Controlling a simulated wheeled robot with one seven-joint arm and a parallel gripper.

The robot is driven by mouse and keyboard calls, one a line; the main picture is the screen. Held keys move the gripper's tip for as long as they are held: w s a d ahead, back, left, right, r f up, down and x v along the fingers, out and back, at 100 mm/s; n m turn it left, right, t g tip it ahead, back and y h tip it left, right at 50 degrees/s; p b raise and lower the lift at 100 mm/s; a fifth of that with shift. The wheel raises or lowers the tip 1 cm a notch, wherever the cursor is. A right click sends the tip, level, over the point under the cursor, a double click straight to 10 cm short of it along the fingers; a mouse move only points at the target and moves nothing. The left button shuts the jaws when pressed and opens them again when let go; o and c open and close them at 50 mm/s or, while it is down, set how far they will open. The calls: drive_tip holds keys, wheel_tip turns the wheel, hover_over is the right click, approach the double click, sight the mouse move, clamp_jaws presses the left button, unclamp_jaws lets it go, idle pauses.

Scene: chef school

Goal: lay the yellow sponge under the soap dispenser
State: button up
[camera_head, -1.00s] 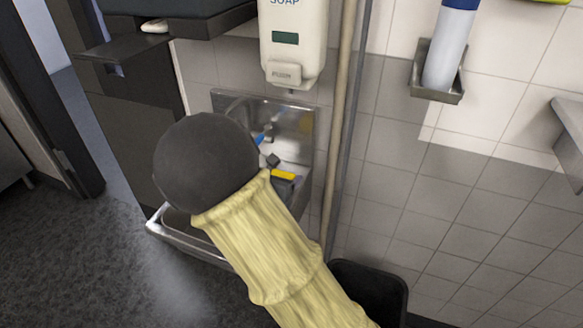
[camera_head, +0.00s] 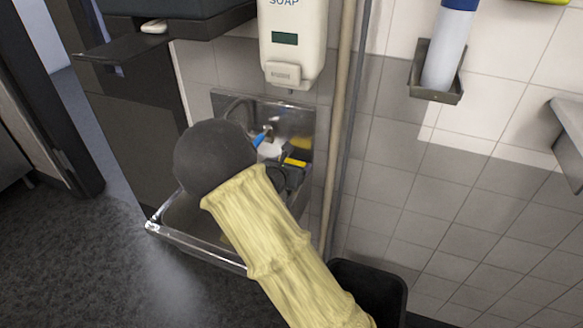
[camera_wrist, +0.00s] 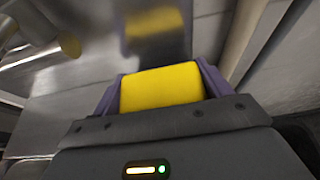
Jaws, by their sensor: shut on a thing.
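The yellow sponge (camera_wrist: 162,88) is clamped between the two purple fingers of my gripper (camera_wrist: 160,78). In the head view only a thin yellow strip of the sponge (camera_head: 295,162) shows beyond my arm, in front of the steel back panel of the sink. The white soap dispenser (camera_head: 292,45) hangs on the wall above the sink, higher than my gripper (camera_head: 288,168). My arm hides part of the gripper and of the sink.
The steel hand sink (camera_head: 190,240) has its front rim at lower left of my arm. A pole (camera_head: 340,130) stands upright right of the dispenser. A black bin (camera_head: 385,285) stands on the floor at lower right. A bottle holder (camera_head: 435,93) is on the wall.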

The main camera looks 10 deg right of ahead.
drive_tip(key=shift+f, duration=0.45)
drive_tip(key=shift+a+f, duration=0.1)
drive_tip(key=shift+f, duration=0.05)
drive_tip(key=o, duration=1)
drive_tip(key=shift+r, duration=0.2)
drive_tip(key=v, duration=1.2)
drive_tip(key=shift+f+p, duration=0.1)
drive_tip(key=shift+p, duration=0.25)
